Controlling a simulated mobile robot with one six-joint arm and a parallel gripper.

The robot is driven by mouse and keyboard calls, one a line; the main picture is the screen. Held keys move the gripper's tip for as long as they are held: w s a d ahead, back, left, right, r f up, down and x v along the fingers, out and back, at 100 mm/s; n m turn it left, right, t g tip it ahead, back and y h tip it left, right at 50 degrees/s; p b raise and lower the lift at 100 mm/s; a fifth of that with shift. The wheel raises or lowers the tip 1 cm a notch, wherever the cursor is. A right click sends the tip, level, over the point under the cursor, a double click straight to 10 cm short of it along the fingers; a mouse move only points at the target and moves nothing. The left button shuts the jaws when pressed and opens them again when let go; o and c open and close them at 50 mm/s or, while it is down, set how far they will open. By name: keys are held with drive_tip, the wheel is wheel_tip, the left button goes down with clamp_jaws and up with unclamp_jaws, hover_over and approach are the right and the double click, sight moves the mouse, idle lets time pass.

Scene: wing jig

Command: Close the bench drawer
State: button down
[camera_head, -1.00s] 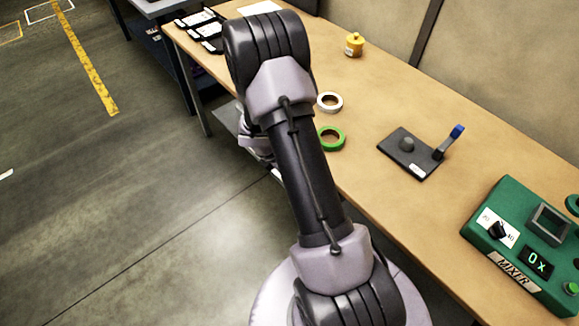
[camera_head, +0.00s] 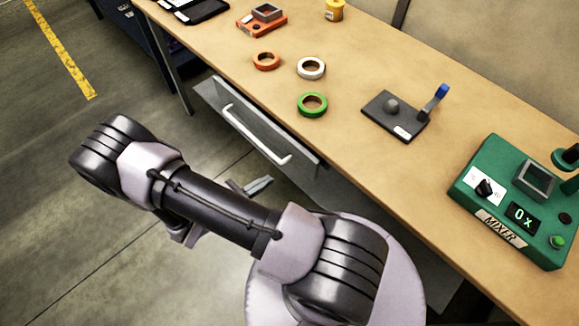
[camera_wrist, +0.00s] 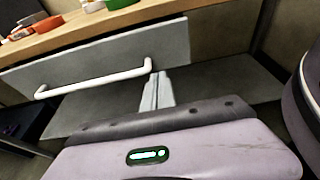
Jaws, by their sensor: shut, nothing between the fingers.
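The bench drawer (camera_head: 228,118) is a grey front with a white bar handle (camera_head: 250,135) under the bench's near edge. In the head view the front stands out a little from the bench edge, so the drawer looks partly open. In the wrist view the drawer front (camera_wrist: 110,62) spans the upper part, with its handle (camera_wrist: 95,78) across it. My gripper (camera_wrist: 155,78) is shut and empty, its fingertips near the right end of the handle; I cannot tell if they touch. In the head view my gripper (camera_head: 262,184) shows below the handle, partly hidden by my arm.
The wooden bench (camera_head: 345,160) holds orange (camera_head: 266,60), white (camera_head: 311,68) and green (camera_head: 312,104) rings, a dark plate with a blue-tipped lever (camera_head: 396,115), and a green mixer box (camera_head: 510,200). A bench leg (camera_head: 174,70) stands left of the drawer. The floor at left is clear.

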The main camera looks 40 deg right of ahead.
sight(298, 160)
drive_tip(key=b+x, duration=0.1)
drive_tip(key=x, duration=0.5)
drive_tip(key=b+x, duration=0.1)
drive_tip(key=x, duration=0.2)
drive_tip(key=shift+s+d+r+b, duration=0.2)
drive_tip(key=shift+d+b, duration=0.15)
drive_tip(key=shift+d, duration=0.15)
drive_tip(key=shift+w+d, duration=0.1)
drive_tip(key=shift+d, duration=0.35)
drive_tip(key=shift+r, duration=0.1)
